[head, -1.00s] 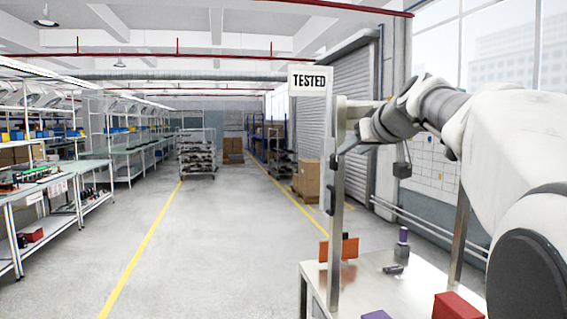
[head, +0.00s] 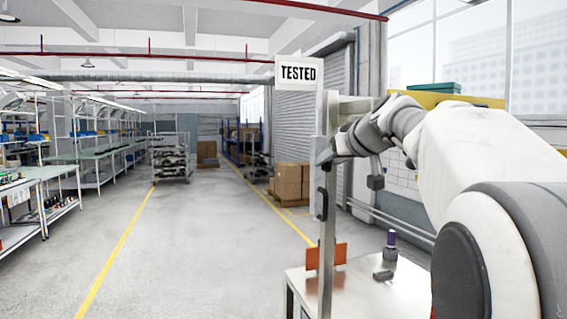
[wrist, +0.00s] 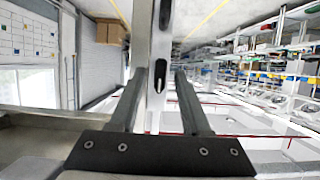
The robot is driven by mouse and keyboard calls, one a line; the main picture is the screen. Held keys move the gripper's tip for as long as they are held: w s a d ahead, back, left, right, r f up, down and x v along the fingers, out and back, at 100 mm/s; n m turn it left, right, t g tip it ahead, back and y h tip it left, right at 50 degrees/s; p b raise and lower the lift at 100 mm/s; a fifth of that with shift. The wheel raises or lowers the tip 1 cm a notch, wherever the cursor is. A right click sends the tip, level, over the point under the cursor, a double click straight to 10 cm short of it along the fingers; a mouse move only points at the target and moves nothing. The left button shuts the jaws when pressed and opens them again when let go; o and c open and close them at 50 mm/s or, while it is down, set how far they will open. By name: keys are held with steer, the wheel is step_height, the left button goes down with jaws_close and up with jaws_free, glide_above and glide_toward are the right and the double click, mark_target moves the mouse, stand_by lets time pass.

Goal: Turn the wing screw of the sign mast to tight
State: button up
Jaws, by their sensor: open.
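The sign mast (head: 327,225) is an upright metal post with a white "TESTED" sign (head: 298,73) at its top. My gripper (head: 324,156) is at the upper part of the mast, below the sign. In the wrist view, my gripper (wrist: 160,72) is open, with its two fingers on either side of the mast (wrist: 143,40). Dark slot-like shapes show on the mast between the fingers. I cannot make out the wing screw clearly. A small black part (head: 321,204) sits on the mast below my gripper.
The mast stands at a metal table (head: 350,295). An orange plate (head: 340,256) is near its foot, with a purple-topped item (head: 391,240) and a small grey block on the table. Cardboard boxes (head: 291,182) stand behind.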

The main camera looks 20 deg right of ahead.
steer(key=shift+w+f, duration=0.25)
steer(key=shift+w, duration=0.3)
steer(key=shift+c, duration=0.3)
jaws_close()
